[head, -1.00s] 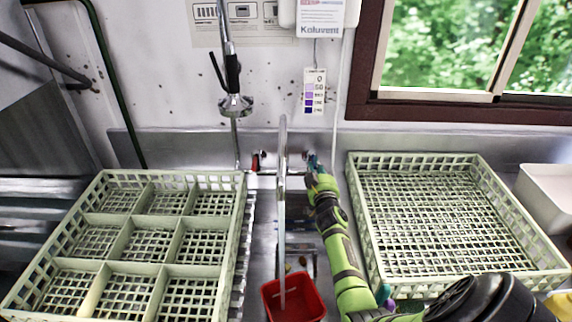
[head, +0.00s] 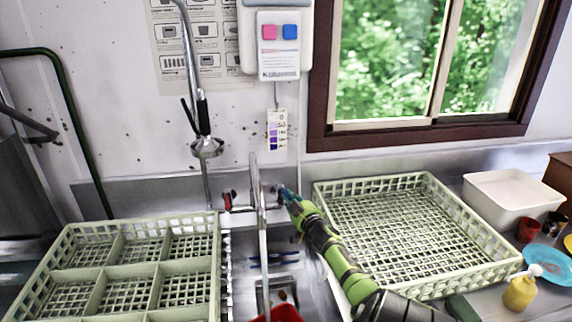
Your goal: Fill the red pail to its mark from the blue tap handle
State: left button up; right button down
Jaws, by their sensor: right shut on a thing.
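The red pail (head: 283,314) stands in the sink below the tap spout (head: 262,225). Only its upper rim shows at the bottom edge, so its mark and water level are hidden. The blue tap handle (head: 283,190) is on the right of the tap, mostly covered by my right gripper (head: 285,194). My right gripper is shut on the blue tap handle, its green arm reaching in from the lower right. A red tap handle (head: 229,200) is on the left of the tap. My left gripper is not in view.
A divided rack (head: 100,279) stands left of the sink (head: 236,275) and an open rack (head: 487,225) stands right of it. A spray head (head: 206,147) hangs above. A white tub (head: 507,200), cups, a blue plate (head: 550,268) and a yellow bottle (head: 520,291) are at right.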

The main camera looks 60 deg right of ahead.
jog(key=c, duration=1.3)
grip_release()
jog(key=shift+w, duration=0.1)
notch_tip(320, 180, up, 10)
